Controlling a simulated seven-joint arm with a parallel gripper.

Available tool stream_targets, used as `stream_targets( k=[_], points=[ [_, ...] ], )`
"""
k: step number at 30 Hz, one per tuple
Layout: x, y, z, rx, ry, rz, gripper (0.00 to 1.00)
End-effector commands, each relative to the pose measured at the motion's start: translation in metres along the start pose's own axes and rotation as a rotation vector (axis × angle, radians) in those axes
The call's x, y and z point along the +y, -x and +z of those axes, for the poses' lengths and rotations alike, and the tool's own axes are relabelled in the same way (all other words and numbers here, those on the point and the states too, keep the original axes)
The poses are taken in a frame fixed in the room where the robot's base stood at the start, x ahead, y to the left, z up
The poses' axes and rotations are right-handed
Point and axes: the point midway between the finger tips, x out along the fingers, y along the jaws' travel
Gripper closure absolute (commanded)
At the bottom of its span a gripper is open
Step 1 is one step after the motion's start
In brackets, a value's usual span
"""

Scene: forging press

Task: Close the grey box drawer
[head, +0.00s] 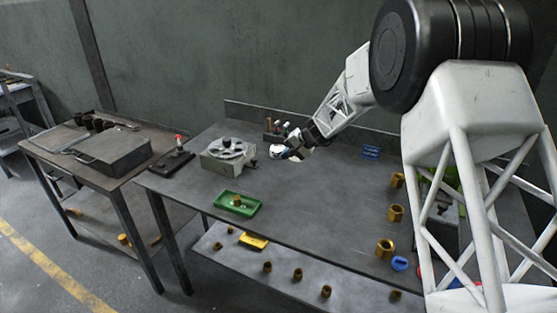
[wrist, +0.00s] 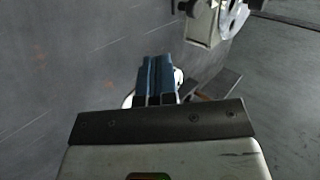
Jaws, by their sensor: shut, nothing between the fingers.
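A flat grey box (head: 115,150) sits on the left table; no open drawer can be made out on it. A light grey box-shaped device (head: 222,160) with a round disc on top stands on the main table, and it also shows at the top of the wrist view (wrist: 202,28). I cannot tell which of the two has the drawer. My gripper (head: 287,153) is to the right of the device, low over the table and apart from it. In the wrist view its blue fingers (wrist: 155,65) are together with nothing between them. A white rounded thing behind them is mostly hidden.
A black plate (head: 172,163) with a red-topped part lies left of the device. A green tray (head: 238,204) is in front. Small bottles (head: 276,128) stand behind my gripper. Brass nuts (head: 396,213) are at the right. The middle of the main table (head: 320,205) is clear.

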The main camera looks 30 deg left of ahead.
Motion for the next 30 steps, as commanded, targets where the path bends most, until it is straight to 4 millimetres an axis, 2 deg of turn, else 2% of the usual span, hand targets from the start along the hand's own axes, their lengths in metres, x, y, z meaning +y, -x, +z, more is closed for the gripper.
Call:
stream_targets(
  k=[6,25,30],
  points=[
    [0.001,0.015,0.0,0.0,-0.001,0.0,1.0],
    [0.001,0.018,0.0,0.0,0.0,0.001,1.0],
    [0.002,0.03,0.004,0.004,0.002,0.01,1.0]
  ],
)
